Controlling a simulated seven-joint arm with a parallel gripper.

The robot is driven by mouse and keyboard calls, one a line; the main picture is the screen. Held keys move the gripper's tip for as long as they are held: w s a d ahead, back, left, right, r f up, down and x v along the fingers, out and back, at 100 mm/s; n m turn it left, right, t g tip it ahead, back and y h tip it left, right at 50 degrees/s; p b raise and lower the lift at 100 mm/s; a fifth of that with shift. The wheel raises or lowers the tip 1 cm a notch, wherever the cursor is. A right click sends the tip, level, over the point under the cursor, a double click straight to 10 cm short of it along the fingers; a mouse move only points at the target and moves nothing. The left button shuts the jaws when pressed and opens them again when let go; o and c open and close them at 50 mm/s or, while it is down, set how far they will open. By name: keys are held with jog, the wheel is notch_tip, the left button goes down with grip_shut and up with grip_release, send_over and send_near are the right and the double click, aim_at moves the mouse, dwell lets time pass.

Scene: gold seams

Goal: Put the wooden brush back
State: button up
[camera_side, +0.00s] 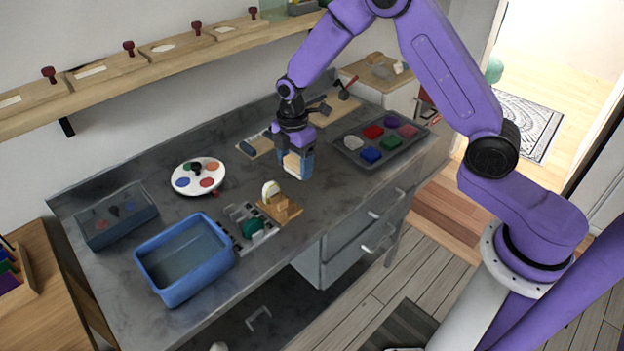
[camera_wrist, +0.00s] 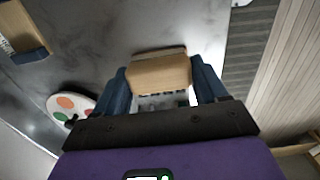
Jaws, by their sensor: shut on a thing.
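The wooden brush (camera_side: 292,162) appears as a pale wooden block in my gripper (camera_side: 296,172), above the middle of the grey bench. In the wrist view, the brush (camera_wrist: 158,75) lies crosswise between the two dark blue fingers of my gripper (camera_wrist: 160,88), which is shut on it. Its underside is mostly hidden; a pale edge shows behind the wood. A wooden board with a dark blue piece (camera_side: 252,147) lies on the bench behind and left of my gripper. A small wooden stand (camera_side: 281,208) with a pale, rounded piece is nearer the front edge.
A paint palette (camera_side: 198,163), a blue basin (camera_side: 143,262), a grey-blue tray (camera_side: 95,240) and a metal rack (camera_side: 232,240) are left. A dark tray of colour blocks (camera_side: 415,122) is right. A wooden shelf (camera_side: 150,70) runs along the wall.

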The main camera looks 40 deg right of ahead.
jog(key=s+d+r, duration=0.4)
jog(key=s+d, duration=0.8)
jog(key=s, duration=0.3)
send_over(335, 177)
notch_tip(335, 177, down, 10)
jog(key=shift+s+r, duration=0.1)
jog(key=shift+r, duration=0.15)
jog(key=shift+w+f, duration=0.2)
jog(key=shift+f, duration=1.55)
jog(key=shift+f, duration=0.15)
jog(key=o, duration=1)
